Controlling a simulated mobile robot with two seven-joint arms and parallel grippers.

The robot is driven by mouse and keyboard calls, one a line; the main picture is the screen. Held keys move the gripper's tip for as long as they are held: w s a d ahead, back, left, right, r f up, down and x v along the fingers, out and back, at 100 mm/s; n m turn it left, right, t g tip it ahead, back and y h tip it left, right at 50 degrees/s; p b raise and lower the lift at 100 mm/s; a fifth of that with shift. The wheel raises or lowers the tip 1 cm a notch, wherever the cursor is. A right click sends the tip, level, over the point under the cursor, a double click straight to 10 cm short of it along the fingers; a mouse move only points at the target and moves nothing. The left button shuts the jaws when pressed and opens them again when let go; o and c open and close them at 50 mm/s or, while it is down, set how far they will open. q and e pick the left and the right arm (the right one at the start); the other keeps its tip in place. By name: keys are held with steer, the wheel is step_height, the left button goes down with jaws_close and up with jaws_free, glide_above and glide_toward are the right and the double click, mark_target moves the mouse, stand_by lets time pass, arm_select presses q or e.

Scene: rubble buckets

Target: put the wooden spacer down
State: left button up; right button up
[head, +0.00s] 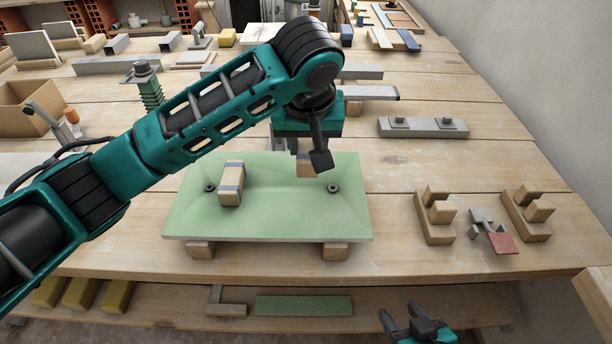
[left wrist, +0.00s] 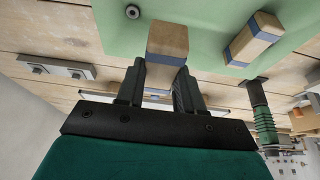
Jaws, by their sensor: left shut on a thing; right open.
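My left gripper (head: 312,160) is over the right part of a pale green board (head: 270,222). My right gripper (head: 420,325) is open and empty at the bottom edge, below the bench.
The board rests on wooden feet (head: 201,249) and has two dark round fittings (head: 333,188). Notched wooden blocks (head: 434,216) and a red-ended tool (head: 498,240) lie to the right. A grey bar (head: 423,127) lies behind. A lower shelf holds yellow blocks (head: 82,293).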

mark_target(307, 157)
arm_select(q)
step_height(307, 157, down, 7)
steer(key=shift+f+b, duration=0.1)
steer(key=shift+b, duration=0.3)
steer(key=shift+f, duration=0.1)
steer(key=o, duration=0.8)
steer(key=shift+o, duration=1.2)
steer(key=p+v, duration=0.2)
steer(key=v, duration=1)
